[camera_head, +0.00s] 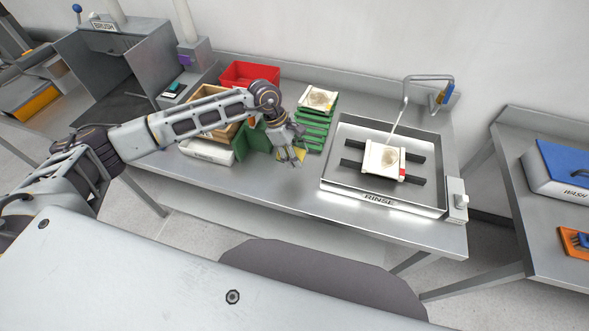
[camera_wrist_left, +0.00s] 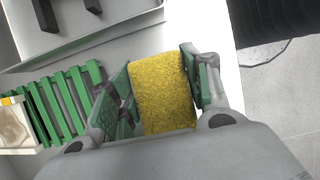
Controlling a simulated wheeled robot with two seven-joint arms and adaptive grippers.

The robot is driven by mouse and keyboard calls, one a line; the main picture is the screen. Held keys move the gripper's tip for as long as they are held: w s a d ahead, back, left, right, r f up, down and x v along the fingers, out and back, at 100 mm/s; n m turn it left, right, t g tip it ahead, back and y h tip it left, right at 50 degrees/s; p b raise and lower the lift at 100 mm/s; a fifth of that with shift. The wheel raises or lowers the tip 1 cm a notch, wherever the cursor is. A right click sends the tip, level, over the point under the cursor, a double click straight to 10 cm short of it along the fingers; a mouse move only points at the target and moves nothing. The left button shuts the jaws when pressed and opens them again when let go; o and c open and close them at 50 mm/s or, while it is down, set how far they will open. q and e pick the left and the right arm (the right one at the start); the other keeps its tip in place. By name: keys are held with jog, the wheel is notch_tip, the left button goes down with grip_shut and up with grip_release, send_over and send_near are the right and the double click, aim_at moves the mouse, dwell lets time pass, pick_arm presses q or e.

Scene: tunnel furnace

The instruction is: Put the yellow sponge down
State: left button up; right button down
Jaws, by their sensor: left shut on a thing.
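The yellow sponge (camera_wrist_left: 162,92) is between the fingers of my left gripper (camera_wrist_left: 160,85), which is shut on it. In the head view my left gripper (camera_head: 292,152) is over the steel table, just in front of the green slatted rack, with a small part of the yellow sponge (camera_head: 288,154) showing. The rest of the sponge is hidden there by the fingers. From these views I cannot tell whether the sponge touches the table. My right gripper is not in view.
The green rack (camera_head: 316,115) bears a whitish tile. The rinse basin (camera_head: 345,187) stands to the right, with a tile on black bars and a tap. A red bin (camera_head: 250,73), a wooden box (camera_head: 195,97) and a white object (camera_head: 206,151) are to the left. The front table strip (camera_head: 262,186) is clear.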

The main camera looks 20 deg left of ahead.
aim_at(300, 176)
pick_arm(q)
jog(key=shift+f+p, duration=0.3)
jog(key=shift+f, duration=1.15)
jog(key=shift+f, duration=0.1)
jog(key=shift+f, duration=0.25)
notch_tip(300, 176, down, 3)
jog(key=shift+r+p, duration=0.1)
jog(key=shift+p, duration=0.25)
jog(key=shift+f, duration=0.6)
jog(key=shift+f+b, duration=0.25)
jog(key=shift+b, duration=0.05)
